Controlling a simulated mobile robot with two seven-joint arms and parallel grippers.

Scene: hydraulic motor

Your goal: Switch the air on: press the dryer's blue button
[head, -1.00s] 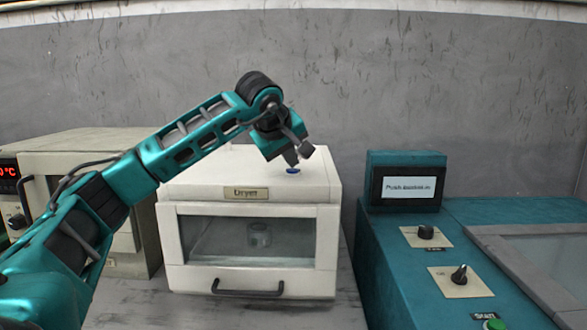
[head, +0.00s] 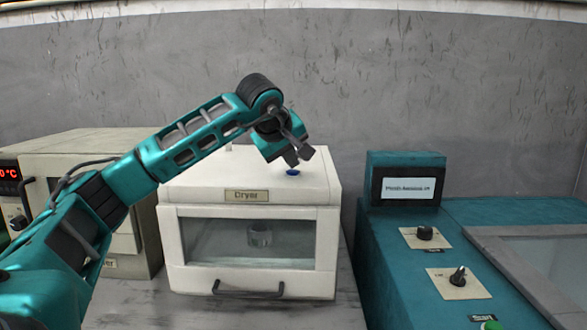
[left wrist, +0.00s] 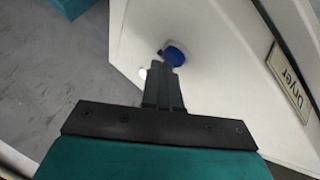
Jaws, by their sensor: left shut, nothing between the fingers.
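The white dryer (head: 250,284) stands on the bench in the middle, with a "Dryer" label on its front edge. Its blue button (head: 292,172) is on the top, near the right side. The button also shows in the left wrist view (left wrist: 175,55), partly behind the fingertips. My left gripper (head: 293,162) is shut and empty, pointing down just above the button. In the left wrist view, its fingertips (left wrist: 165,72) overlap the button's lower edge; I cannot tell whether they touch it. My right gripper is not in view.
A cream oven-like unit (head: 85,147) with a red display stands at the left, behind my left arm. A teal machine (head: 390,270) with knobs, a small screen and a green button stands at the right. A narrow gap separates it from the dryer.

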